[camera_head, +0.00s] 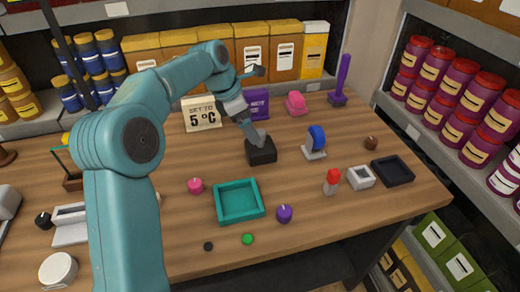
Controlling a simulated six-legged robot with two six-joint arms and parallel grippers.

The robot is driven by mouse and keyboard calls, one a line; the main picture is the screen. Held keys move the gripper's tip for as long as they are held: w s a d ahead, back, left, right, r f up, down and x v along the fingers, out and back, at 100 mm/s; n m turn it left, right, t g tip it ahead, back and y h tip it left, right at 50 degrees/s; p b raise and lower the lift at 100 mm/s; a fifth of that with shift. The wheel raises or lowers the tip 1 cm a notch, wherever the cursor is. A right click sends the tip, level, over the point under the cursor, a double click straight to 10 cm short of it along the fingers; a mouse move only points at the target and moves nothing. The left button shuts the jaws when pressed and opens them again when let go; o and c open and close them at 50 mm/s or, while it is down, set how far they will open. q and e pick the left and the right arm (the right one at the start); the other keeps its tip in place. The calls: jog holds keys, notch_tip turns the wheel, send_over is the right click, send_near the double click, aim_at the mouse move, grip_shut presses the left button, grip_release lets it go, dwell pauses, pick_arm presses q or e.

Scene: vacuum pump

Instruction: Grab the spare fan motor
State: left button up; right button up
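My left arm comes in from the left and reaches over the wooden table, its wrist pointing down. My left gripper (257,136) is at a black block-shaped thing (262,153) near the middle of the table. The grey end of the arm meets the top of this block. The fingers are too small and dark to tell whether they are open or closed on it. No thing is clearly marked as the spare fan motor, and I cannot tell whether the black block is it. My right gripper is not in view.
A teal tray (218,205) lies in front of the block. A blue round part on a white stand (316,141), a red-topped item (332,182) and a black tray (407,171) are to the right. Shelves border the back and right.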

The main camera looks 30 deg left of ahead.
aim_at(261, 145)
pick_arm(q)
jog(key=x, duration=0.3)
jog(key=shift+w, duration=0.15)
jog(key=shift+d+f, duration=0.25)
jog(key=shift+f, duration=0.2)
jog(key=x, duration=0.4)
jog(key=shift+w+a+f, duration=0.1)
jog(key=shift+w+f, duration=0.2)
jog(key=shift+f, duration=0.1)
jog(key=shift+s, duration=0.15)
jog(key=shift+c, duration=0.3)
jog(key=c, duration=1)
jog(key=shift+r, duration=0.1)
jog(key=c, duration=0.4)
jog(key=shift+o, duration=0.2)
